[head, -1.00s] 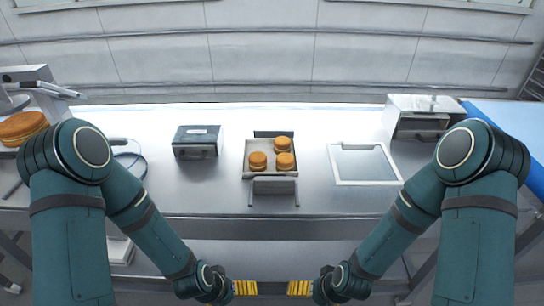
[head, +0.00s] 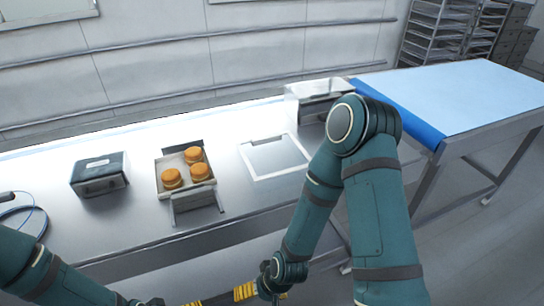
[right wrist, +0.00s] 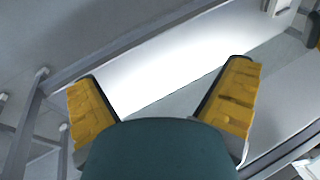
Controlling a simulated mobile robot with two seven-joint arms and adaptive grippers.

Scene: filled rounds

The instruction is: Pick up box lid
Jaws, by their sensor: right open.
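A flat white-framed panel with a clear or grey middle, which looks like the box lid (head: 275,157), lies on the steel table right of the open box. The open box (head: 172,160) has raised flaps and holds three orange-brown filled rounds (head: 197,172). My right gripper (head: 243,292) is low, in front of the table edge, apart from the lid. In the right wrist view my right gripper (right wrist: 163,78) has its yellow fingers spread, with nothing between them. My left gripper (head: 190,303) is mostly cut off at the bottom edge; its opening cannot be judged.
A dark-topped metal box (head: 99,174) stands left of the open box. A steel machine (head: 318,96) stands behind the lid, partly near my right arm. A blue-topped conveyor or table (head: 455,95) is at the right. Bare steel (head: 225,165) lies between box and lid.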

